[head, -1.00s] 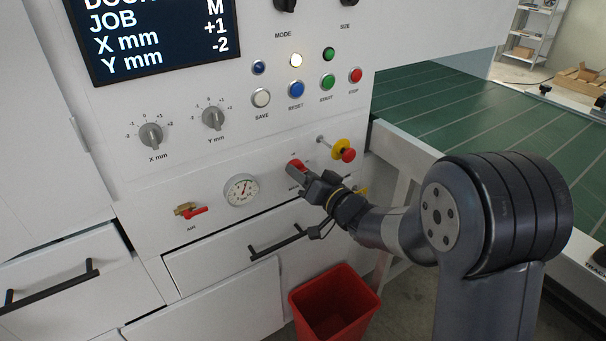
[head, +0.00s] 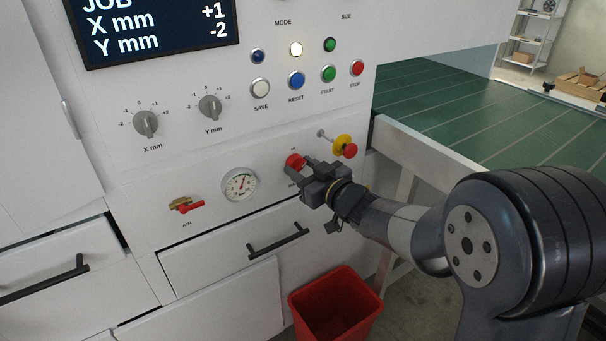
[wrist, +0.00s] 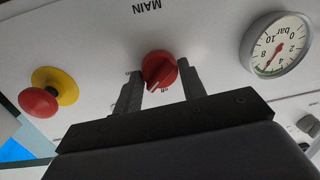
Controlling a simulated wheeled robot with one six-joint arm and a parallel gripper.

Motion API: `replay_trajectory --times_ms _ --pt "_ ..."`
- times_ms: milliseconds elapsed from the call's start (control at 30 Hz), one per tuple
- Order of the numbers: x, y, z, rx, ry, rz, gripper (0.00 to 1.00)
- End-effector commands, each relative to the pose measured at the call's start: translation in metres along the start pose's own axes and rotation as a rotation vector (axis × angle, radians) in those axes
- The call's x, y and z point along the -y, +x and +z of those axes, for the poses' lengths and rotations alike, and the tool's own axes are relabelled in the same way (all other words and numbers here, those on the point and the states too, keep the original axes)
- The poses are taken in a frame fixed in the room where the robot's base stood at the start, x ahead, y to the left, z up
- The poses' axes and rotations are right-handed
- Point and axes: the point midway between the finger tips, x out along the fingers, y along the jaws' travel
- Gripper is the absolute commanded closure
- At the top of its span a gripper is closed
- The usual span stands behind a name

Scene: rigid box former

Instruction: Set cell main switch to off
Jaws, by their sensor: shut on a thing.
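The main switch is a round red knob (wrist: 160,66) under the upside-down word MAIN in the wrist view. It also shows as a red knob (head: 294,160) on the white panel in the head view. My gripper (wrist: 158,80) has one dark finger on each side of the knob and is shut on it. The knob's pale pointer is toward the lower edge in the wrist view, close to a small label there. The exact setting is hard to read. In the head view my gripper (head: 299,174) hides part of the knob and its lower label.
A red-and-yellow emergency stop (head: 345,147) sticks out just right of the switch. A pressure gauge (head: 239,186) and a red air valve (head: 187,207) are to the left. Below are a drawer handle (head: 278,239) and a red bin (head: 335,305). A green conveyor (head: 430,105) is at right.

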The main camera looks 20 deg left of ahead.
Motion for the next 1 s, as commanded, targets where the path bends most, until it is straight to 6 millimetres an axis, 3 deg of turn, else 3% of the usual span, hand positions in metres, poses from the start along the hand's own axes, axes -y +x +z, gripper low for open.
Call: replay_trajectory --times_ms 600,1000 --pt "0.0015 0.0001 0.0013 0.045 -0.574 0.033 0.84" --pt "0.0017 0.0001 -0.0004 0.066 -0.822 0.046 0.84"
